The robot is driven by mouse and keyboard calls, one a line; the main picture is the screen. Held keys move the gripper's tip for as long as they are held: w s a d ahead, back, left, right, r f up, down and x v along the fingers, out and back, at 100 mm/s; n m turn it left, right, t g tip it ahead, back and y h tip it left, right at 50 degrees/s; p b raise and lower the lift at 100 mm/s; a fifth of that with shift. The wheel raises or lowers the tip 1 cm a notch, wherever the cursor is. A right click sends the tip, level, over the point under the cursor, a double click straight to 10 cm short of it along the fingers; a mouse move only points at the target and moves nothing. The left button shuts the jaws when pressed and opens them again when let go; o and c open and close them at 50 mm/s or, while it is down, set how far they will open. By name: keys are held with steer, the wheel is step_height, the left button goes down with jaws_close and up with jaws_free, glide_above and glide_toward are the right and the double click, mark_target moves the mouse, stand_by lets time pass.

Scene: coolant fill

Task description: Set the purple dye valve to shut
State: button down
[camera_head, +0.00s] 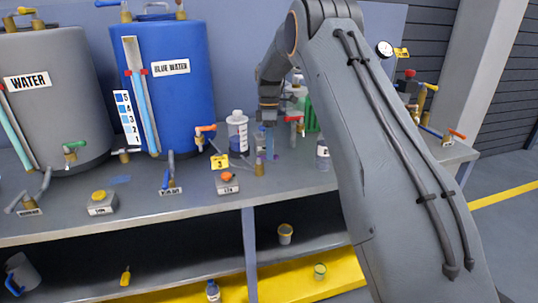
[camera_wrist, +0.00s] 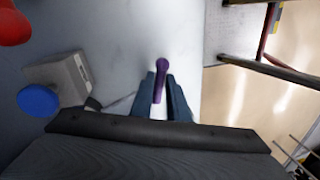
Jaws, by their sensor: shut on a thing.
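The purple valve handle (camera_wrist: 161,70) shows in the wrist view as a slim lever with a rounded head. My gripper (camera_wrist: 162,88) is shut on it, with one finger on each side of the lever. In the head view my gripper (camera_head: 269,138) points down over the back of the bench. Only a small bit of purple (camera_head: 276,156) shows there, below the fingers. The valve's body and any setting marks are hidden, so I cannot tell how the valve is set.
A red-handled valve (camera_head: 293,120) stands close right of my gripper. A box with a blue button (camera_wrist: 45,95) lies left of it in the wrist view.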

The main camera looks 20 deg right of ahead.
steer(key=shift+w+n+h+b, duration=0.15)
steer(key=shift+w+n+b, duration=0.1)
steer(key=shift+n, duration=0.5)
steer(key=shift+w+n+h+b, duration=0.15)
steer(key=shift+w+n, duration=0.1)
steer(key=shift+n, duration=0.5)
steer(key=c, duration=1.7)
jaws_free()
steer(key=r, duration=0.2)
steer(key=w+r+b, duration=0.1)
steer(key=r, duration=0.4)
steer(key=shift+w+r+b, duration=0.3)
steer(key=shift+r+b, duration=0.05)
steer(key=shift+r, duration=0.05)
steer(key=shift+s+a, duration=0.1)
steer(key=s+a+f+m, duration=0.1)
steer(key=s+f+m, duration=0.2)
steer(key=s, duration=1)
steer(key=s+a+f+m+t, duration=0.1)
steer(key=s+f+m, duration=0.2)
steer(key=s+m, duration=0.6)
steer(key=s+a+f+m+t, duration=0.1)
steer(key=s+f+m, duration=0.3)
steer(key=s, duration=1.4)
steer(key=shift+s+a+f+m, duration=0.1)
steer(key=shift+s+a+m, duration=0.05)
steer(key=shift+m, duration=0.35)
steer(key=shift+s+a+m, duration=0.1)
steer(key=shift+a+m, duration=0.05)
steer(key=shift+m, duration=0.35)
